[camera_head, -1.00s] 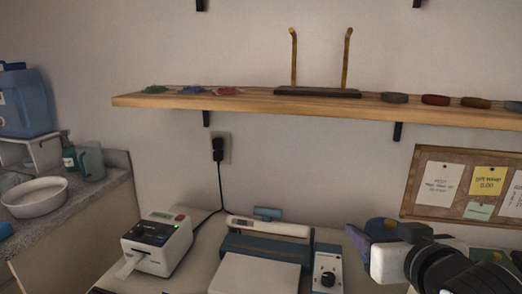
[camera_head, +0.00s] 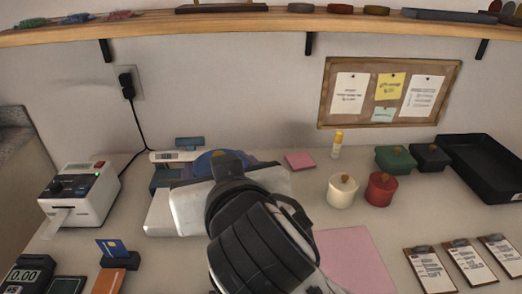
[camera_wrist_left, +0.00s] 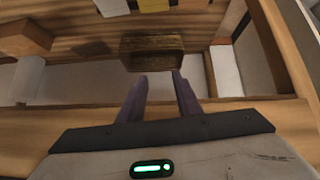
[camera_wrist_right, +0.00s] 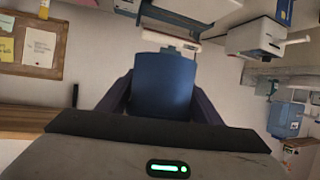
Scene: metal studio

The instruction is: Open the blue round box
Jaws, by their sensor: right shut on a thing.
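The blue round box (camera_wrist_right: 164,84) fills the space between the fingers of my right gripper (camera_wrist_right: 163,98) in the right wrist view. The gripper is shut on its sides and holds it up. In the head view the blue box (camera_head: 208,163) shows only in part behind my right gripper and wrist, in front of the blue and white device; whether its lid is on cannot be told. My left gripper (camera_wrist_left: 160,98) is open and empty in the left wrist view, outside the head view, with a dark wooden block (camera_wrist_left: 152,52) beyond its fingertips.
A black tray (camera_head: 484,165), pink sheet (camera_head: 352,262) and clipboards (camera_head: 430,271) lie nearby. A label printer (camera_head: 80,198) stands left. A shelf (camera_head: 270,22) runs above.

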